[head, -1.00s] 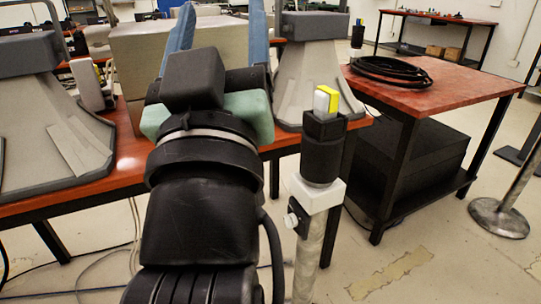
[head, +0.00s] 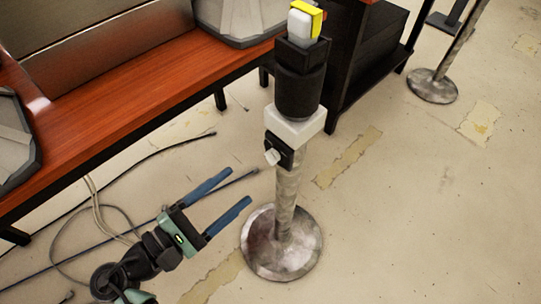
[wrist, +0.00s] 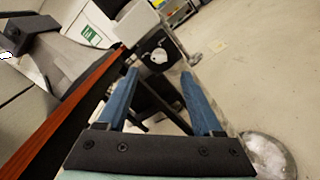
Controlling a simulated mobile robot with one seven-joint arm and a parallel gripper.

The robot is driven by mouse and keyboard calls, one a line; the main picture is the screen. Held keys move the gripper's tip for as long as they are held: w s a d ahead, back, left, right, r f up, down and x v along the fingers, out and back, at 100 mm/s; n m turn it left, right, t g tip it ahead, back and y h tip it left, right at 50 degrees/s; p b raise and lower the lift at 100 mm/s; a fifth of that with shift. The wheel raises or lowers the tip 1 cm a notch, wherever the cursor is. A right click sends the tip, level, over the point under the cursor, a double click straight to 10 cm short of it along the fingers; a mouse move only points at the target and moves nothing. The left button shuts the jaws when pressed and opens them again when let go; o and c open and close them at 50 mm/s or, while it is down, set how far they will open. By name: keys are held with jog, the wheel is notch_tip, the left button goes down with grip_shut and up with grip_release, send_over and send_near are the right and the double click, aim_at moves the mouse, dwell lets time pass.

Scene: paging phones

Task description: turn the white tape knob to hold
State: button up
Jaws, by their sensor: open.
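The white knob (head: 272,157) sits on a small black plate (head: 281,148) on the side of a metal post, just under a white block (head: 296,127). In the wrist view the knob (wrist: 159,56) is ahead of and above the fingertips, slightly right of centre. My gripper (head: 240,187) has two blue fingers spread apart with nothing between them. It is left of the post and below the knob, apart from both. In the wrist view the open fingers (wrist: 161,72) point towards the knob. Any marking for hold is too small to read.
The post stands on a round metal base (head: 282,245). A black holder (head: 300,92) on top carries a white and yellow item (head: 304,22). A red-topped table (head: 120,110) is behind on the left. Cables (head: 110,205) lie on the floor.

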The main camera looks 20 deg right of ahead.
aim_at(269, 161)
jog(key=b+x, duration=0.2)
jog(key=x, duration=0.8)
jog(key=shift+w+d, duration=0.2)
jog(key=shift+d, duration=0.05)
grip_shut()
